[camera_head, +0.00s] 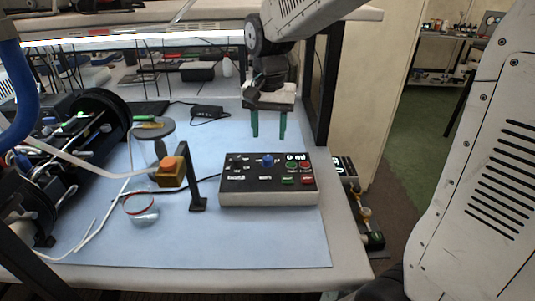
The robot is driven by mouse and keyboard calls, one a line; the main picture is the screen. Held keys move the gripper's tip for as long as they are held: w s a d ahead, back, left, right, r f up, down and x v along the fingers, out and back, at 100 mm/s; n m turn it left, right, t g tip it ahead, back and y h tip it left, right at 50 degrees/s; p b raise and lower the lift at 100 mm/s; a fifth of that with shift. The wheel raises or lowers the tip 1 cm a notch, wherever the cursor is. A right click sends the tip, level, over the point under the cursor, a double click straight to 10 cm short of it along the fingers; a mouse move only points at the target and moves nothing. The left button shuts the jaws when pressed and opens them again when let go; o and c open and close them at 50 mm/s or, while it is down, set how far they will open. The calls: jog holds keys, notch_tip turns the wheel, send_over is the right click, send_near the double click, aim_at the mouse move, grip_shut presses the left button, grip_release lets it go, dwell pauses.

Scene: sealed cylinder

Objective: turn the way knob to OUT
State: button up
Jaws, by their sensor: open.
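The control box (268,195) is a low box with a black top and a pale front, standing on the blue mat at the middle right. A blue knob (268,160) stands up near the middle of its top. A small dark knob or switch shows at its upper left; the labels are too small to read, so I cannot tell which one is the way knob or where it points. My gripper (268,126) hangs above and behind the box, with two green fingers pointing down, apart and empty. It touches nothing on the box.
Green and red buttons (306,166) sit on the box's right side. A black post (197,190) and an orange-topped yellow block (171,171) stand left of the box. A glass bowl (140,208) and a large black cylinder (101,118) are farther left. The mat (250,245) in front is clear.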

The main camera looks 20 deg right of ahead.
aim_at(268, 158)
jog(key=shift+w+f, duration=0.3)
jog(key=shift+f, duration=0.05)
notch_tip(268, 158, down, 8)
jog(key=shift+r, duration=0.25)
jog(key=c, duration=1)
